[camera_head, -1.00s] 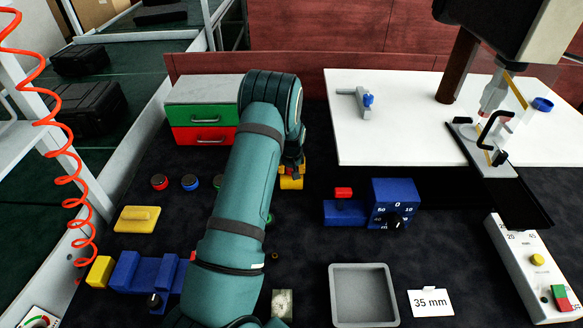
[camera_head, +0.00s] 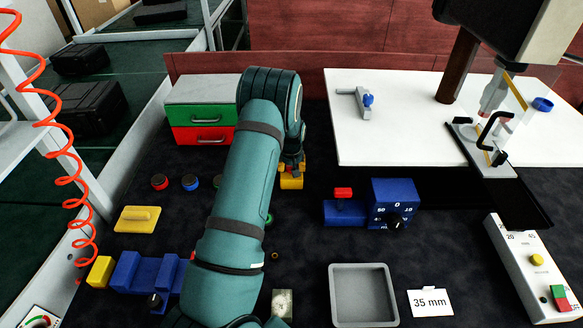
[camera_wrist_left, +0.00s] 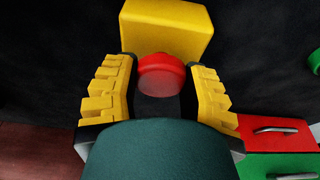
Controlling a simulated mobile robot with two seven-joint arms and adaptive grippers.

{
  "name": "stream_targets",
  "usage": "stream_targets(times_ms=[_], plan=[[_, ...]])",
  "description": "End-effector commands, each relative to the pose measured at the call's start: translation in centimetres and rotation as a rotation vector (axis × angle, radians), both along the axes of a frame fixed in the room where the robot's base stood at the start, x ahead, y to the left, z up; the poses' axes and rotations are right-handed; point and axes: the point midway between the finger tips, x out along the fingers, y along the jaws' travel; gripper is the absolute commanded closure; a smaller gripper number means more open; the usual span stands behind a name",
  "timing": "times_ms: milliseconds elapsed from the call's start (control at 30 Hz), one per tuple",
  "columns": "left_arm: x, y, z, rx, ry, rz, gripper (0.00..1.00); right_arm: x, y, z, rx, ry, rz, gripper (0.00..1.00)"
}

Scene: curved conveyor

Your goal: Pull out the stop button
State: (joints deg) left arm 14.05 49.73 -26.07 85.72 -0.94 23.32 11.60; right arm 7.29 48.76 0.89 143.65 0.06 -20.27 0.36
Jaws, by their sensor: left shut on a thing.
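The stop button (camera_wrist_left: 161,75) is a round red head on a yellow box (camera_wrist_left: 168,28), seen in the left wrist view. In the head view the yellow box (camera_head: 291,183) stands right of my teal left arm, and my gripper largely hides the button there. My left gripper (camera_head: 292,166) reaches down over it. In the left wrist view its yellow ribbed fingers (camera_wrist_left: 160,80) stand on either side of the red head, shut on it. My right gripper is not in view.
Green and red drawers (camera_head: 202,125) stand behind my arm. A blue dial box (camera_head: 396,204) and a blue block with a red top (camera_head: 343,207) are to the right. A grey tray (camera_head: 363,268) lies in front. Round buttons (camera_head: 190,182) are to the left.

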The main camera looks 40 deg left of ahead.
Motion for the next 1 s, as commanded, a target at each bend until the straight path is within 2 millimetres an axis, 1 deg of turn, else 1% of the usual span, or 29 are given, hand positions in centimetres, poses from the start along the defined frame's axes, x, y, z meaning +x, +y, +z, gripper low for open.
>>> stream_targets(times_ms=[100,133,167,200,267,567,667,1000], plan=[[0.1,0.0,0.2,0.001,-0.002,0.0,0.91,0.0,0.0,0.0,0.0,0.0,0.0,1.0],[0.1,0.0,0.2,0.001,-0.002,0.0,0.45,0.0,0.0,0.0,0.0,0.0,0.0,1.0],[0.1,0.0,0.2,0.001,-0.002,0.0,0.35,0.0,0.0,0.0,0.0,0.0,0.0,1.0],[0.1,0.0,0.2,0.001,-0.002,0.0,0.21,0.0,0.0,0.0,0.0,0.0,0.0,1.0],[0.1,0.0,0.2,0.001,-0.003,0.0,0.0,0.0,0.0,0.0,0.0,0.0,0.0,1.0],[0.1,0.1,0.3,0.001,-0.003,0.0,0.0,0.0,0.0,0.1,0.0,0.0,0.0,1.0],[0.1,0.1,0.9,0.001,-0.003,0.0,0.0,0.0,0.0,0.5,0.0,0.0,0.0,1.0],[0.1,0.1,4.0,0.001,-0.003,0.0,0.0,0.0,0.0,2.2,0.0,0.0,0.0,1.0]])
